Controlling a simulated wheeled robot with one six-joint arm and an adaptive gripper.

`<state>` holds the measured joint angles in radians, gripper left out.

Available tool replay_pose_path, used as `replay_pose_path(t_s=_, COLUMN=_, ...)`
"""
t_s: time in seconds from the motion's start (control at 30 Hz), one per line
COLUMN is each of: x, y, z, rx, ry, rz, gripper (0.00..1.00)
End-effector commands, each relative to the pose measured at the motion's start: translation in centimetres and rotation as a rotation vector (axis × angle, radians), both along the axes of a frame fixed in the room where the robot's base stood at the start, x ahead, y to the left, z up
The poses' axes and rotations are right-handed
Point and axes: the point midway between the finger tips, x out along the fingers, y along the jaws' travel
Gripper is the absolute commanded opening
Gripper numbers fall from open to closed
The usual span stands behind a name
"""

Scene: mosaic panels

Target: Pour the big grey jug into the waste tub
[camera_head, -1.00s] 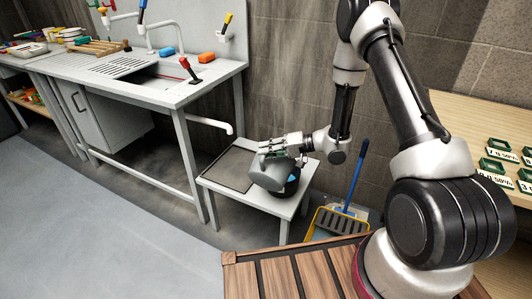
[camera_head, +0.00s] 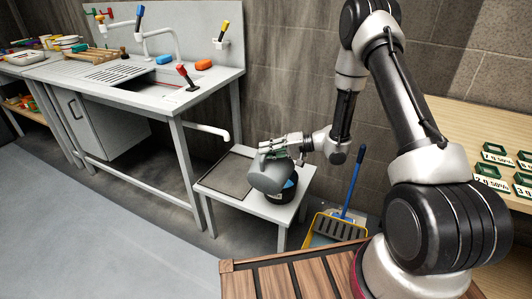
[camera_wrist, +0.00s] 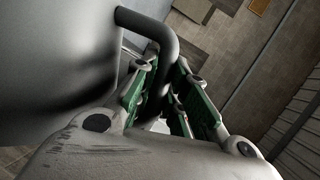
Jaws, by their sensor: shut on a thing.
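The big grey jug (camera_head: 268,174) is tilted over the small light table by the sink. In the wrist view its grey body (camera_wrist: 50,60) fills the left side. My gripper (camera_head: 277,146) is shut on its dark handle; the handle (camera_wrist: 160,30) passes between the green-padded fingers (camera_wrist: 165,85) in the wrist view. A dark tub (camera_head: 288,192) with some blue on it stands on the table, partly hidden behind and below the jug. It looks like the waste tub. The jug's mouth and any liquid are not clear to see.
The small table (camera_head: 276,211) has a dark tray (camera_head: 226,174) on its left. A sink unit (camera_head: 170,93) stands to the left, with a spout (camera_head: 207,129) near the table. A blue-handled broom (camera_head: 354,180) and yellow dustpan (camera_head: 338,227) stand right of the table.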

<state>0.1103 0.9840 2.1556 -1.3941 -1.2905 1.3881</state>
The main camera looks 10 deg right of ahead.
Motion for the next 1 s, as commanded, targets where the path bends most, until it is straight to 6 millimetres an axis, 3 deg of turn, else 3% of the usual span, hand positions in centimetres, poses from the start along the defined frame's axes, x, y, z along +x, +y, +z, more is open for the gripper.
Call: replay_pose_path(t_s=1.0, x=2.2, y=-1.6, z=0.9, rx=0.050, ry=0.068, rz=0.000, gripper=0.00)
